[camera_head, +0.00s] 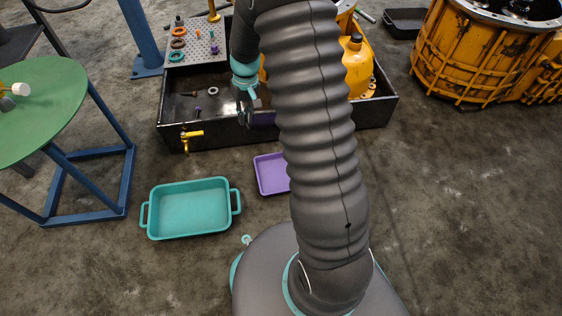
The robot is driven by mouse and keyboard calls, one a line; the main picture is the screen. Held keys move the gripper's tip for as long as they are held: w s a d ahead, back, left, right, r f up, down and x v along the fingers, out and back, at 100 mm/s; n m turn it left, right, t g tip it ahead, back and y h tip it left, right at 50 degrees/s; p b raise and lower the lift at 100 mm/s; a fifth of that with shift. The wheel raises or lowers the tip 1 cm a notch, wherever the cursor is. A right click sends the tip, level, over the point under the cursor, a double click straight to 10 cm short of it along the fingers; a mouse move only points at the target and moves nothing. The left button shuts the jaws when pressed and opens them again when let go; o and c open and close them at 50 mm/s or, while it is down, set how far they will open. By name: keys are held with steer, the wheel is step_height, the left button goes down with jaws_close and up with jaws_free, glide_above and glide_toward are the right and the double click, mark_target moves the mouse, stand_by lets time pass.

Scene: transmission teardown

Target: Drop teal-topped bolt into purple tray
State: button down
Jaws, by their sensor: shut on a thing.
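My gripper (243,112) is above the front part of the black bin, seen small and partly covered by my arm. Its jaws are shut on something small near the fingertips. I cannot make out its shape or whether its top is teal. The purple tray (268,176) lies on the floor in front of the bin, nearer than my gripper. My arm hides its right side, and the part that shows is empty.
The black bin (165,125) holds small parts, a grey pegboard (199,47) with rings and pegs, and a yellow housing (357,68). A yellow tap (190,136) juts from its front. An empty teal tray (190,208) lies left of the purple tray. A green round table (45,105) stands left.

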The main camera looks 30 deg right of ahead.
steer(key=s+d+f+p, duration=0.2)
steer(key=d+f, duration=0.4)
steer(key=f, duration=0.5)
steer(key=s+d+f+p, duration=0.3)
steer(key=d+f, duration=0.3)
steer(key=f, duration=0.4)
steer(key=shift+s+d+f, duration=0.35)
steer(key=shift+s, duration=0.5)
steer(key=c, duration=1.1)
jaws_free()
steer(key=shift+c, duration=0.2)
